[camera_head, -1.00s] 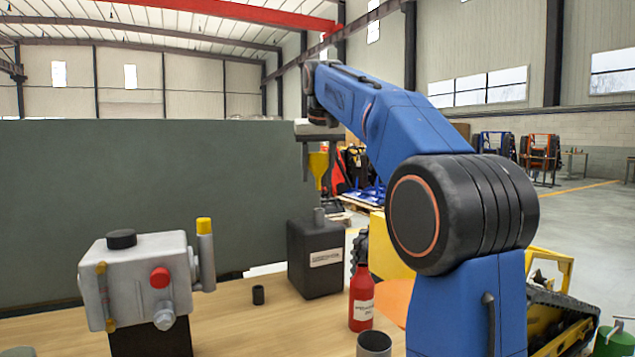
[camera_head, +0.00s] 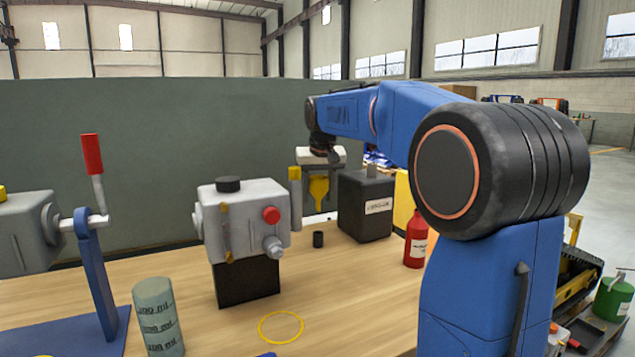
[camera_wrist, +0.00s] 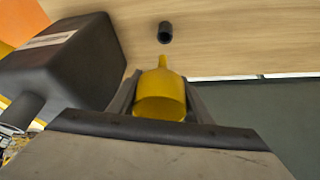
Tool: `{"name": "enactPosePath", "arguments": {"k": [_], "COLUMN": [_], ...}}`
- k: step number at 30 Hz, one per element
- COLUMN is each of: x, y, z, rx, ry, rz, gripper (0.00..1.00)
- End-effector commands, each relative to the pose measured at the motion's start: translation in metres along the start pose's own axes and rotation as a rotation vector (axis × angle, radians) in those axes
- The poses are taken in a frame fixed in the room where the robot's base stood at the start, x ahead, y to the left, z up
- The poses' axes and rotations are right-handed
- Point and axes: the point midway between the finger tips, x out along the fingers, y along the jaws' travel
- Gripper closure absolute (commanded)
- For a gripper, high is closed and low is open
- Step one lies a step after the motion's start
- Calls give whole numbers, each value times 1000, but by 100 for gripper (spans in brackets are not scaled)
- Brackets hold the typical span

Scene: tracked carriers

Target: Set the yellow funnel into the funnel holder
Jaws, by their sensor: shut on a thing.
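The yellow funnel (camera_head: 319,188) is held spout down between the fingers of my gripper (camera_head: 320,180), above the table's back part. In the wrist view the funnel (camera_wrist: 160,94) sits between both fingers of my gripper (camera_wrist: 156,95), with its spout pointing toward a small black open cup (camera_wrist: 165,32). This cup (camera_head: 318,239) stands upright on the table below the funnel, clearly apart from it. It may be the funnel holder; no label shows.
A dark square canister (camera_head: 365,207) stands just right of the cup. A red bottle (camera_head: 415,240) is farther right. A yellow ring (camera_head: 281,327) lies on the table (camera_head: 350,285) at the front.

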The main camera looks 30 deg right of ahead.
Motion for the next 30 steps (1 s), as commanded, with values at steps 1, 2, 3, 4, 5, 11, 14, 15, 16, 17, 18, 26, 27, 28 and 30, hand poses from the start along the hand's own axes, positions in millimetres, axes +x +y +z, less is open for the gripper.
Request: {"name": "enactPosePath", "arguments": {"k": [1, 2, 3, 4, 5, 11, 14, 15, 16, 17, 18, 26, 27, 28, 30], "x": [1, 1, 1, 1, 1, 1, 2, 3, 4, 5, 7, 18, 20, 21, 25], "y": [0, 0, 0, 0, 0, 0, 0, 0, 0, 0, 0, 0, 0, 0, 0], "z": [0, 1, 1, 0, 0, 1, 1, 2, 2, 2, 3, 8, 8, 9, 10], "rx": [0, 0, 0, 0, 0, 1, 1, 1, 1, 1, 1, 1, 1, 1, 1], "ry": [0, 0, 0, 0, 0, 0, 0, 0, 0, 0, 0, -1, -1, 0, 0], "rz": [0, 0, 0, 0, 0, 0, 0, 0, 0, 0, 0, 0, 0, 0, 0], "gripper": [77, 77, 77, 77, 77, 77, 77, 77, 77, 77, 77, 77, 77, 77, 77]}}
